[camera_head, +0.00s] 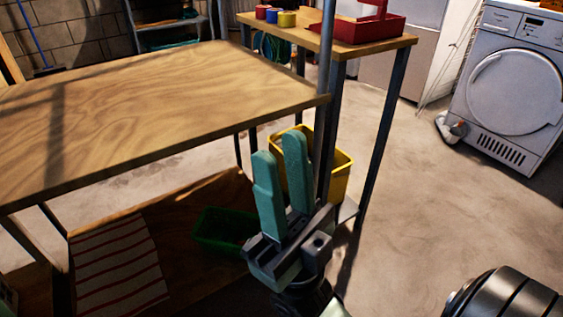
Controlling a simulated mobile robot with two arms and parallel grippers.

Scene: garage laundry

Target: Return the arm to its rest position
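My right gripper (282,178) is in the lower middle of the head view, with its two teal fingers pointing up. The fingers are apart with a narrow gap between them, and nothing shows in the gap. It appears in front of the yellow bin and just right of the wooden workbench (150,105). A dark rounded arm part of mine shows at the bottom right. My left gripper is not in view.
A yellow bin (338,175) and a green bin (222,232) are low behind the gripper. A striped cloth (115,265) lies on the lower shelf. A second table (345,47) holds a red toolbox (368,27).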

